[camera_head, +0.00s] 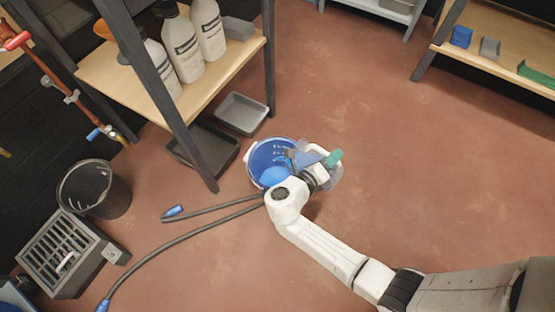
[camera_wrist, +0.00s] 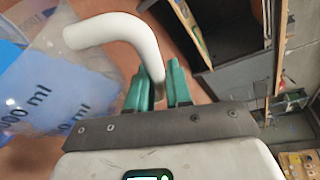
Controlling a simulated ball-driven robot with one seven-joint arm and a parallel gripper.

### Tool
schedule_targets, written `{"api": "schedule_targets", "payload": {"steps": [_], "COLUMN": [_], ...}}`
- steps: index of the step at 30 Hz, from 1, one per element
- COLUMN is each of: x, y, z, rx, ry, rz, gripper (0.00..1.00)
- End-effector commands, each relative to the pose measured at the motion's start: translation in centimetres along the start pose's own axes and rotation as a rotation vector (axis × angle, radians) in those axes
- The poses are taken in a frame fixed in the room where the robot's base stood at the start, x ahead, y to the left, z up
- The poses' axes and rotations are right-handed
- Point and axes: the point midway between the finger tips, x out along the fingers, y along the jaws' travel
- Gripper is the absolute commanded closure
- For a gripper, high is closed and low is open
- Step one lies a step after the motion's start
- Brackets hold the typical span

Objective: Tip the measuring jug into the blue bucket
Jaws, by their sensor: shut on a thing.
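The blue bucket (camera_head: 262,158) stands on the floor in the middle of the head view, with pale marks on its inner wall and lighter blue at its bottom. The measuring jug (camera_wrist: 45,90) is clear, with "ml" markings, blue showing through its wall, and a white handle (camera_wrist: 118,32). My gripper (camera_wrist: 162,82) has green fingers and is shut on the handle. In the head view my gripper (camera_head: 333,159) and wrist are at the bucket's right rim and partly hide the jug. The jug's exact tilt and mouth cannot be told.
A dark hose (camera_head: 215,208) lies on the floor left of my arm. A black bin (camera_head: 93,190) and a grey grated box (camera_head: 65,248) stand at left. A shelf with white bottles (camera_head: 182,50) and grey trays (camera_head: 241,113) is behind. Floor at right is clear.

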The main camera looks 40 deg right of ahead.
Motion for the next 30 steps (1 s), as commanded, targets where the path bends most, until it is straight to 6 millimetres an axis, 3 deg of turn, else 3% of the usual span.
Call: {"api": "schedule_targets", "payload": {"steps": [30], "x": [-0.27], "y": [-0.35], "z": [0.66], "rx": [-0.034], "ry": [0.0], "rz": [-0.017], "gripper": [1.0]}}
